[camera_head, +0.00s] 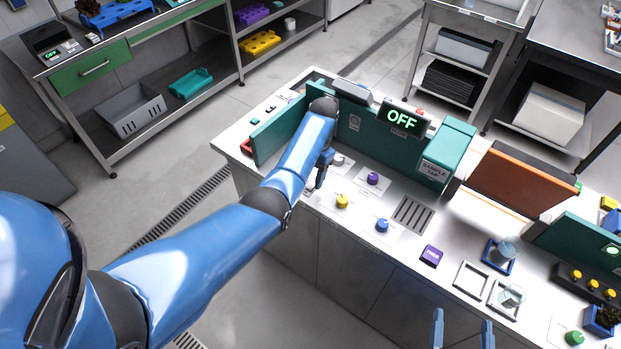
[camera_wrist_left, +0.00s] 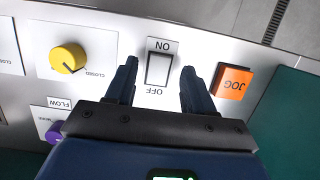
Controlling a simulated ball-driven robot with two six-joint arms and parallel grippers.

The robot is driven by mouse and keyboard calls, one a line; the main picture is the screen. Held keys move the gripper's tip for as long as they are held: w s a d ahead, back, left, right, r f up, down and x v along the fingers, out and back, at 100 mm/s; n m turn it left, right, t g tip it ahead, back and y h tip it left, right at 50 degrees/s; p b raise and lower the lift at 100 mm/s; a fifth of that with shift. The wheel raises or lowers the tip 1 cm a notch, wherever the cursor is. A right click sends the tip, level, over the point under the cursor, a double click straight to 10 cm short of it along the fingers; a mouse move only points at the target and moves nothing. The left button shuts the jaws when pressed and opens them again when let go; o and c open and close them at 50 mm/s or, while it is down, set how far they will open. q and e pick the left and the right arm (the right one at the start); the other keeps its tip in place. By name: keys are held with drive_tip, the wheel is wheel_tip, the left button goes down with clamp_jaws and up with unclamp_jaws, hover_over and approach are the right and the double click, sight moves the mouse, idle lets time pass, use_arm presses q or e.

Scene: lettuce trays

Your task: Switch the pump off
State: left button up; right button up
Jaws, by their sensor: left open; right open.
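A white rocker switch (camera_wrist_left: 159,69) with the printed words ON and OFF at its two ends shows in the left wrist view. My left gripper (camera_wrist_left: 158,85) is open, with one finger on either side of the switch; whether they touch the panel I cannot tell. In the head view my left gripper (camera_head: 323,172) is low over the bench, and its arm hides the switch. A display (camera_head: 402,120) on the green back panel reads OFF in green. My right gripper (camera_head: 463,330) is open and empty at the bottom edge of the head view.
An orange JOG button (camera_wrist_left: 233,81) is close beside one finger. A yellow knob (camera_wrist_left: 69,58) is on the other side, also in the head view (camera_head: 342,201). Purple (camera_head: 373,178) and blue (camera_head: 382,225) knobs stand nearby. A sample tap housing (camera_head: 447,150) rises behind.

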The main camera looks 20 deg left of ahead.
sight(314, 181)
use_arm(q)
drive_tip(key=v, duration=0.4)
drive_tip(key=shift+w+r+b, duration=0.1)
drive_tip(key=shift+r+b, duration=0.05)
drive_tip(key=shift+b, duration=0.15)
drive_tip(key=shift+p+v, duration=1.55)
drive_tip(key=shift+v, duration=1.1)
